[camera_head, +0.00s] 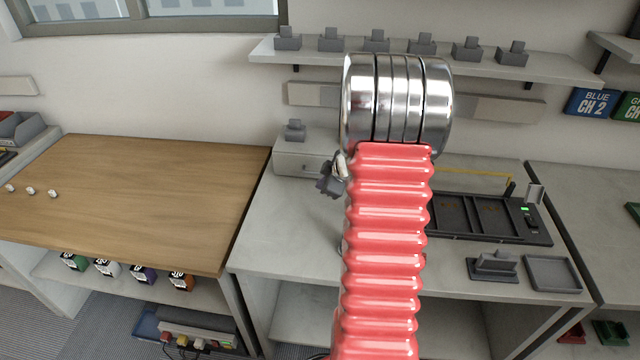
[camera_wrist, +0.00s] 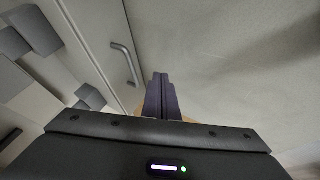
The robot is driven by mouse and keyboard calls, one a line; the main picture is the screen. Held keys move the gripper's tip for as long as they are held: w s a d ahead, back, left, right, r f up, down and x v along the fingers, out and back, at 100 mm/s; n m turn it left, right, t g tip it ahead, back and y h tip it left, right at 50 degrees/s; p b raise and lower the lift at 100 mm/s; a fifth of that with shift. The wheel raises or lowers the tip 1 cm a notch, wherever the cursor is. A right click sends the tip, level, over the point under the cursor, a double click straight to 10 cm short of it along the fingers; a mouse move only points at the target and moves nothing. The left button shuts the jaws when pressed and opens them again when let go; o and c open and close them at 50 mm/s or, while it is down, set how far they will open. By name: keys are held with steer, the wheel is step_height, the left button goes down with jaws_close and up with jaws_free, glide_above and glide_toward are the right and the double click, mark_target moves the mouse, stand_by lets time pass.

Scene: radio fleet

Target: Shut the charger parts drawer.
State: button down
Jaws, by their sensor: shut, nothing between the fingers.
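The small pale drawer unit (camera_head: 297,163) stands on the grey bench against the wall, left of my arm. Its front panel and silver bar handle (camera_wrist: 124,62) show close up in the wrist view. I cannot tell clearly whether the drawer stands out from the unit. My gripper (camera_head: 328,184) is by the right end of the drawer front, partly hidden by my red arm. In the wrist view, my gripper's dark fingers (camera_wrist: 161,90) are together and empty, a little right of the handle and apart from it.
A grey charger block (camera_head: 294,131) sits on top of the drawer unit. A black tray (camera_head: 470,215), a grey stand (camera_head: 493,266) and a shallow grey tray (camera_head: 552,274) lie on the bench to the right. The bench in front of the drawer is clear. A shelf (camera_head: 270,52) hangs above.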

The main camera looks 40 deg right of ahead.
steer(key=v, duration=0.7)
steer(key=shift+s+r, duration=0.15)
steer(key=shift+a, duration=0.1)
stand_by(0.5)
steer(key=s+d+m+h, duration=0.2)
steer(key=d+h, duration=0.1)
steer(key=d, duration=0.3)
steer(key=s+a+r+m+g+h, duration=0.3)
steer(key=s+a+r+m+g, duration=0.15)
steer(key=s+r, duration=0.2)
steer(key=s+a+r+y, duration=0.2)
steer(key=a, duration=1.1)
steer(key=s+a+r+t+y, duration=0.1)
steer(key=s+a+r+y, duration=0.2)
steer(key=a, duration=1.1)
steer(key=s+a+r+t+y, duration=0.1)
steer(key=s+a+r+y, duration=0.1)
steer(key=a, duration=1.2)
steer(key=shift+s+r+y, duration=0.15)
steer(key=shift+r+y, duration=0.15)
steer(key=shift+r, duration=0.05)
